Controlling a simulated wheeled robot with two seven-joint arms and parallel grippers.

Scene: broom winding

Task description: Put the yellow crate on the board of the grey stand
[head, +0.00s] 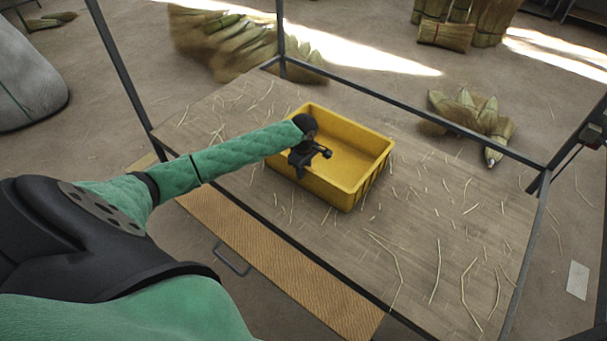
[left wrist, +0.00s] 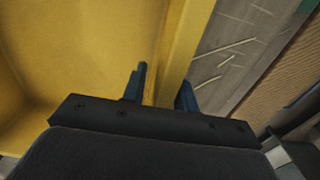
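The yellow crate (head: 360,195) sits upright and looks empty, on the wooden board (head: 440,230) of the grey stand (head: 400,98). Its base seems to rest on the board. My left gripper (head: 312,158) is at the crate's near left rim. In the left wrist view my left gripper's two fingers (left wrist: 162,92) stand close together on either side of the crate's wall (left wrist: 187,45), one inside and one outside, and look shut on it. The exact contact is hard to see. My right gripper is not in view.
Loose straws lie over the board. Grey posts and rails (head: 115,75) frame the board. A ribbed tan strip (head: 270,255) runs along the near left side. Straw bundles (head: 230,45) lie on the floor behind. The board's right part has no large objects.

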